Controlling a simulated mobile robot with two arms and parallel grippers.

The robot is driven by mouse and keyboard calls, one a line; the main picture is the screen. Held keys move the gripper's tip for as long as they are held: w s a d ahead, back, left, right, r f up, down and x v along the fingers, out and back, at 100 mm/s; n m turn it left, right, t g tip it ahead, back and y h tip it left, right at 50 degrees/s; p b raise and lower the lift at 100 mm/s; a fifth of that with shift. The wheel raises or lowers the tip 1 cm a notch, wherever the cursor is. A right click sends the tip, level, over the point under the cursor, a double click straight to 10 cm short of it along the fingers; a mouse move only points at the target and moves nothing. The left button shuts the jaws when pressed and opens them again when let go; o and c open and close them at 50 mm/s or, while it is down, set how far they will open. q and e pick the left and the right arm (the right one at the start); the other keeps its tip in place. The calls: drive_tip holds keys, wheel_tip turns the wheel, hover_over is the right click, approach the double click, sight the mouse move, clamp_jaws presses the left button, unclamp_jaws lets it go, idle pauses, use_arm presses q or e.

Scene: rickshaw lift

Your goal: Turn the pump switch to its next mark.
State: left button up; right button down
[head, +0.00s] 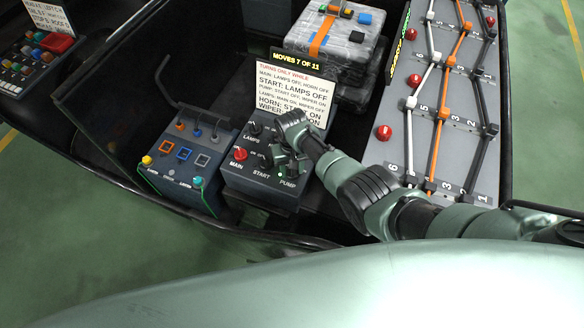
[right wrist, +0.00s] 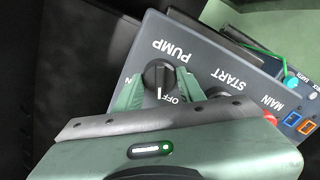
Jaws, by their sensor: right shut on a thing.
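The pump switch (right wrist: 158,74) is a round black knob with a white pointer line, beside the PUMP label. In the right wrist view the panel appears upside down. The pointer lies near the OFF mark; the other mark is partly hidden by a finger. My right gripper (right wrist: 159,86) has its two green fingers on either side of the knob and is shut on it. In the head view my right gripper (head: 287,160) reaches down over the right part of the switch box (head: 262,192) and mostly hides the pump knob. My left gripper is not in view.
A red MAIN knob (head: 240,154) and other black knobs share the box. A rule sign (head: 292,95) stands behind it, under a "MOVES 7 OF 11" display (head: 296,59). A button box (head: 182,165) is at left, a rail board (head: 450,100) at right.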

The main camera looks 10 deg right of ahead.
drive_tip(key=shift+n, duration=1.9)
drive_tip(key=c, duration=0.9)
unclamp_jaws()
drive_tip(key=shift+o, duration=0.2)
drive_tip(key=shift+r, duration=0.1)
drive_tip(key=shift+r+p, duration=0.85)
drive_tip(key=shift+r, duration=3)
